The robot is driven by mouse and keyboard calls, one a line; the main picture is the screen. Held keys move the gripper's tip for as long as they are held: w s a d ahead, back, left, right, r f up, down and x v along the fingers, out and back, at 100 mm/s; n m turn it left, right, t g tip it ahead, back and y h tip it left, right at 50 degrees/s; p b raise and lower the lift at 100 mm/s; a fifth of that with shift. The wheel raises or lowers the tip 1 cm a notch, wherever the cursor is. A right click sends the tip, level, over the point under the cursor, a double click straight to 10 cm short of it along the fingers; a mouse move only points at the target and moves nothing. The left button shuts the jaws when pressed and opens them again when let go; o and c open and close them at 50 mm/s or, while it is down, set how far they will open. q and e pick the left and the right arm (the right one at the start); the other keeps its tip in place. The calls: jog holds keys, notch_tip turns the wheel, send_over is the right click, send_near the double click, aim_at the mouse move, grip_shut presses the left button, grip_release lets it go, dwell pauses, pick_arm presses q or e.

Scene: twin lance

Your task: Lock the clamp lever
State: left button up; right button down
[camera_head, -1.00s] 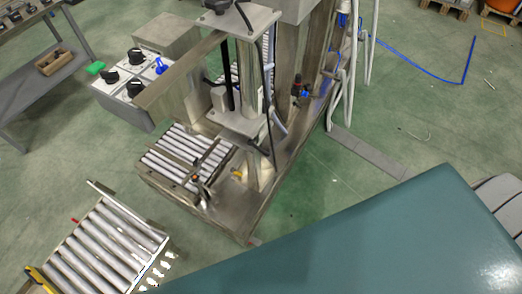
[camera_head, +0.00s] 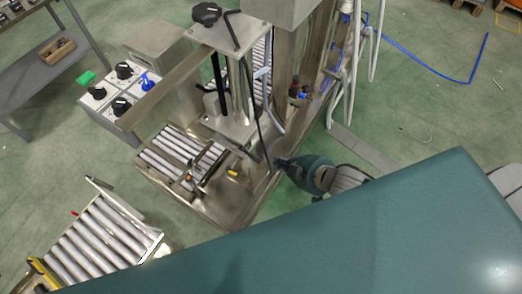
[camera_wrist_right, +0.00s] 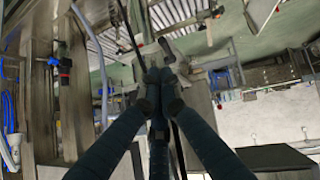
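I cannot tell for certain which part is the clamp lever. The steel machine carries a black star knob (camera_head: 207,14) on its top plate and a thin black lever-like part (camera_head: 232,32) beside it. A small yellow-tipped part (camera_head: 232,172) sits low on the machine frame, by the rollers. My right gripper (camera_head: 280,162) is right of that yellow tip, at the frame's right edge. In the right wrist view its teal fingers (camera_wrist_right: 158,76) meet at the tips, in front of grey metal; I see nothing held. My left gripper is not in view.
A roller conveyor (camera_head: 95,240) stands at lower left, with a short roller section (camera_head: 178,150) inside the machine. A control box (camera_head: 120,90) with black knobs stands behind. A red-and-black fitting (camera_head: 296,92) juts from the right post. Green floor lies open to the right.

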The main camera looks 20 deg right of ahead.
jog(key=shift+n+y, duration=0.3)
jog(key=shift+y, duration=0.2)
jog(key=r, duration=0.1)
jog(key=a+r, duration=0.1)
jog(key=r, duration=0.1)
jog(key=a+r, duration=0.1)
jog(key=shift+s+a+r, duration=0.15)
jog(key=shift+s+r, duration=0.1)
jog(key=shift+s, duration=0.05)
jog(key=p, duration=0.2)
send_over(257, 159)
jog(key=s, duration=0.2)
notch_tip(257, 159, down, 8)
jog(key=shift+w+a+f, duration=0.15)
jog(key=shift+w+f, duration=0.05)
jog(key=shift+f, duration=0.35)
jog(key=shift+w+a+f, duration=0.15)
jog(key=shift+w+f, duration=0.05)
jog(key=shift+f, duration=0.35)
jog(key=shift+f, duration=0.1)
jog(key=shift+s+f+b, duration=0.1)
jog(key=shift+f+b, duration=0.15)
jog(key=shift+b, duration=0.45)
jog(key=shift+t, duration=0.3)
